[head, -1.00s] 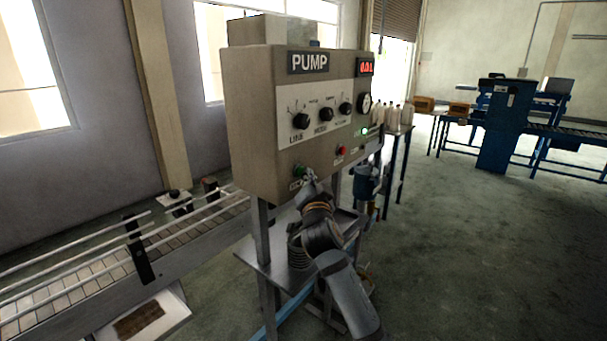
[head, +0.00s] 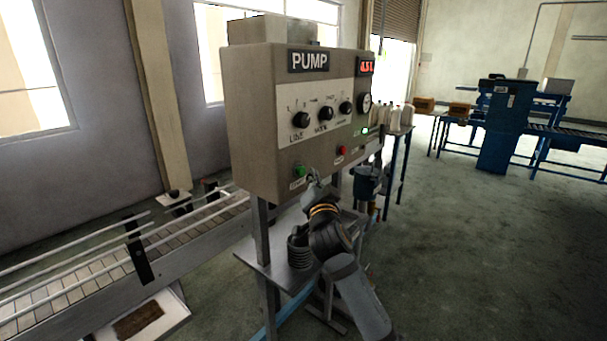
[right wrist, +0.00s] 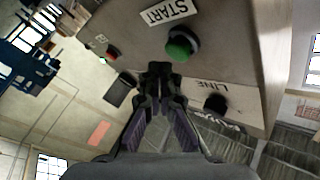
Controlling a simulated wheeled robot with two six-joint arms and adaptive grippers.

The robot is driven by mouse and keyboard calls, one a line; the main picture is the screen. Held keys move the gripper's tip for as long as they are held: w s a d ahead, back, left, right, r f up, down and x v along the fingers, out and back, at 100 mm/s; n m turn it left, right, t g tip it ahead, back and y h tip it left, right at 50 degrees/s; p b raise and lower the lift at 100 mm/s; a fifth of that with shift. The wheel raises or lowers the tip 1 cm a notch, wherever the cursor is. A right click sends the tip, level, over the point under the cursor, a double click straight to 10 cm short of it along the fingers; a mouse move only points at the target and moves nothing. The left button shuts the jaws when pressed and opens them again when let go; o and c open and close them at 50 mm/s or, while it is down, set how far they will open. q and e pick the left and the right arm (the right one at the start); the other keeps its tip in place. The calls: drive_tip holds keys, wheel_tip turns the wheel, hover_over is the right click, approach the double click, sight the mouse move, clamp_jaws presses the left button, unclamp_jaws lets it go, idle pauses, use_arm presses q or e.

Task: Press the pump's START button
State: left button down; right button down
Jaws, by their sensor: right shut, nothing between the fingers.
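The pump box (head: 265,140) is a beige cabinet on a metal stand, marked PUMP. The green START button (head: 299,171) is at the lower left of its front. In the right wrist view the green button (right wrist: 181,46) sits beside the START label (right wrist: 165,12). A red button (head: 341,151) is to its right. The red display (head: 367,67) is lit and appears to read 0.5 L. A green lamp (head: 365,131) is lit. My right gripper (head: 314,178) is shut and empty, just right of the green button and apart from it. My left gripper is out of view.
A conveyor with rails (head: 100,275) runs along the left. White bottles (head: 395,116) stand on a table behind the pump box. Blue machinery (head: 505,120) stands at the back right. The floor at the right is clear.

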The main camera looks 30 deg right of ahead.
drive_tip(key=s, duration=0.1)
drive_tip(key=s+d+b, duration=0.1)
drive_tip(key=s, duration=0.1)
drive_tip(key=s+d, duration=0.1)
drive_tip(key=shift+s+b, duration=0.3)
drive_tip(key=shift+b, duration=0.05)
idle(0.8)
